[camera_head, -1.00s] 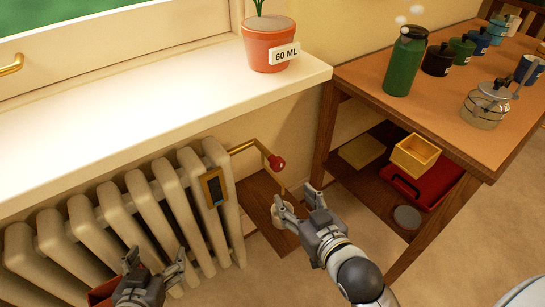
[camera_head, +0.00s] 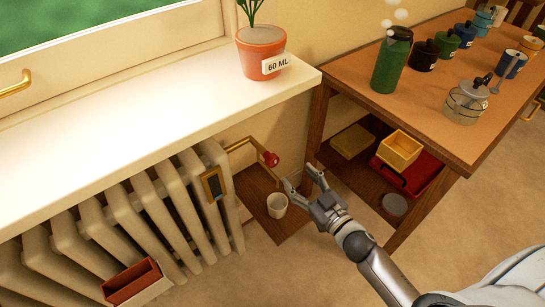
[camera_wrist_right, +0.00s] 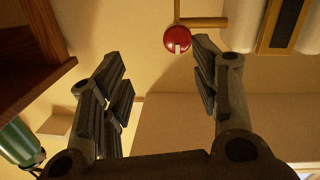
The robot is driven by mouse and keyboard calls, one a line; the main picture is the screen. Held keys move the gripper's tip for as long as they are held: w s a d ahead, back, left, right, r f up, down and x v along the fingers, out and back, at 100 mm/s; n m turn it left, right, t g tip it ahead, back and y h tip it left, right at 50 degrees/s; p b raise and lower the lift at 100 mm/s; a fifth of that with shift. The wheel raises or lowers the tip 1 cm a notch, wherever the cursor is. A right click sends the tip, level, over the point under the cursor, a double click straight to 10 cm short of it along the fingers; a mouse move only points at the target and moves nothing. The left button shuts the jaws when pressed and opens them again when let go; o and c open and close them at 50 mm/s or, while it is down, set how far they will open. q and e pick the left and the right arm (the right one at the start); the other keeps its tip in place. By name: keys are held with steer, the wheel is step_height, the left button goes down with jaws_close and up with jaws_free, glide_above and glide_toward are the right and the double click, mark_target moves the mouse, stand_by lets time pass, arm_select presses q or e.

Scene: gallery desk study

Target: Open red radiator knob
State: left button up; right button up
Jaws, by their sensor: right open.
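The red radiator knob (camera_head: 271,159) sits at the end of a brass pipe (camera_head: 243,145) at the radiator's (camera_head: 160,205) right end. My right gripper (camera_head: 304,178) is open and empty, just right of and a little below the knob in the head view, apart from it. In the right wrist view the knob (camera_wrist_right: 177,39) shows beyond the fingertips, nearer the right finger, with a small pale mark on it. The right gripper's open fingers (camera_wrist_right: 155,75) have nothing between them. My left gripper is not in view.
A wooden table (camera_head: 335,85) with jugs and a lower shelf stands to the right. The windowsill (camera_head: 120,110) with a potted plant (camera_head: 261,55) overhangs the radiator. A red-brown box (camera_head: 133,283) is at lower left.

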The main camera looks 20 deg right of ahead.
mark_target(276, 163)
steer(key=w+a, duration=0.1)
steer(key=w, duration=0.2)
steer(key=w+a+n+y, duration=0.1)
steer(key=w+a, duration=0.1)
steer(key=w+a+y, duration=0.1)
steer(key=w, duration=0.2)
steer(key=shift+w+a+f+n, duration=0.25)
steer(key=shift+w+f+n, duration=0.05)
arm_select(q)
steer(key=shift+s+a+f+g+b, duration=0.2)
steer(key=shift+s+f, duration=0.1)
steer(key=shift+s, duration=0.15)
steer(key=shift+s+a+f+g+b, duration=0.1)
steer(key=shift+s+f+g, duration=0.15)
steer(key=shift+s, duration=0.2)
arm_select(e)
steer(key=shift+w+a, duration=0.3)
steer(key=shift+w, duration=0.2)
steer(key=shift+c, duration=0.3)
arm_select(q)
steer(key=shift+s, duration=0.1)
arm_select(e)
steer(key=c, duration=1)
